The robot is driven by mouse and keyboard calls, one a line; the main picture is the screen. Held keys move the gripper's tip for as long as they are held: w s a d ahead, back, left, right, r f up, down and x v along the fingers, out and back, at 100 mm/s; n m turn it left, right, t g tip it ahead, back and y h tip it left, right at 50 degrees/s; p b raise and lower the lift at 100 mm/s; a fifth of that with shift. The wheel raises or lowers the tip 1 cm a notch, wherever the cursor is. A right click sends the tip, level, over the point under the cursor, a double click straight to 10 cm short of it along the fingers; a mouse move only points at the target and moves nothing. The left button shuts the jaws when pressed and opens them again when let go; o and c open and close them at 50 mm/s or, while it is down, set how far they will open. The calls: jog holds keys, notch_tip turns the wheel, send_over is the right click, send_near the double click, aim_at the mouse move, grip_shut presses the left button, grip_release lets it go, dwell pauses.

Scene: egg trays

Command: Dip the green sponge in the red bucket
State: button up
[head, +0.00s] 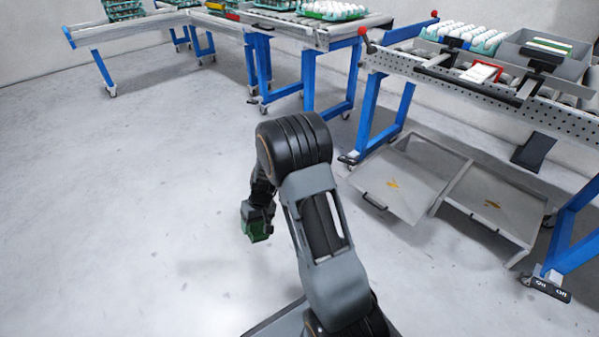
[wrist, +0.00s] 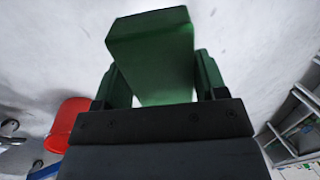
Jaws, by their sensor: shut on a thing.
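The green sponge (wrist: 152,55) is a dark green block, large in the wrist view. My gripper (head: 257,226) is shut on it, with a finger on each side of the block. In the head view the gripper hangs low over the open floor, left of the middle, and the sponge is hard to tell from the green fingers there. A red object (wrist: 66,123) shows at the left edge of the wrist view, apart from the sponge. I cannot tell whether it is the red bucket. No red bucket shows in the head view.
A conveyor table (head: 480,83) with egg trays stands at the right on blue legs. Grey open panels (head: 400,184) hang low beneath it. More conveyors (head: 140,25) run along the back. The pale floor (head: 120,210) at the left is clear.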

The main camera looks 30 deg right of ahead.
notch_tip(320, 180, down, 13)
jog(key=b, duration=0.4)
dwell(0.8)
jog(key=shift+f, duration=0.1)
dwell(1.9)
jog(key=shift+r+p, duration=1.25)
jog(key=shift+r, duration=0.8)
